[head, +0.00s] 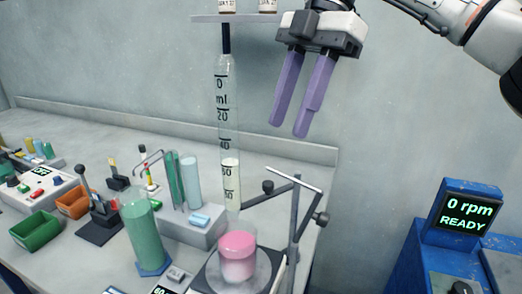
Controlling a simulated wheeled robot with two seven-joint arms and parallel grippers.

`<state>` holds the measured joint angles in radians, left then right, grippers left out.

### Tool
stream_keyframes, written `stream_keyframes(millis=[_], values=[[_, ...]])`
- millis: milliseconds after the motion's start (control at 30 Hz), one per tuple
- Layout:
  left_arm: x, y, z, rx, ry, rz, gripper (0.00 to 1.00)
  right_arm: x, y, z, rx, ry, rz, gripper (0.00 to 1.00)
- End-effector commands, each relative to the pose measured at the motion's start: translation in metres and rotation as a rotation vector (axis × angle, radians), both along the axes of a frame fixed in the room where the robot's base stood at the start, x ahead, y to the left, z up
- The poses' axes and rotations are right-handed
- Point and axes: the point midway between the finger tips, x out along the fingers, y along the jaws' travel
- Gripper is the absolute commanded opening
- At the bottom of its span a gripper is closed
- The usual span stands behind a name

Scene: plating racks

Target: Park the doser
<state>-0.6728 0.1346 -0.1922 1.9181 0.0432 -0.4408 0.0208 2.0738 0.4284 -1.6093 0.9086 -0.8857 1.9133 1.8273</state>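A tall clear graduated glass tube (229,130), which looks like the doser, stands upright over the bench. Its scale reads "0 ml", 20, 40 and on down, and pale liquid fills its lower part. A dark stem (226,39) at its top meets a small shelf. My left gripper is not in view.
A small shelf (262,18) holds labelled jars. A clamp stand (294,225) with a side arm is right of the vessel. A green cylinder (142,232), green bin (36,229) and orange bin (74,204) stand left. A blue machine (430,250) reads "0 rpm READY".

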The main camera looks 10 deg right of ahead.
Motion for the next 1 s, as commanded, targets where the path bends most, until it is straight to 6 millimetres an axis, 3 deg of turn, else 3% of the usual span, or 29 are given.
stream_keyframes(millis=[167,367,600,1000], values=[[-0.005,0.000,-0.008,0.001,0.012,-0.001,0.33,-0.003,0.004,-0.016,-0.002,0.000,0.003,0.34],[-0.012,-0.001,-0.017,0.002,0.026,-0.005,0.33,-0.010,0.018,-0.050,-0.001,0.002,0.003,0.34],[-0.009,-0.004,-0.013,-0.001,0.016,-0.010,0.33,-0.015,0.031,-0.083,0.000,0.000,0.001,0.34],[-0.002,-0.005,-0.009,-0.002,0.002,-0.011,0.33,-0.017,0.036,-0.094,0.001,-0.002,0.001,0.34]])
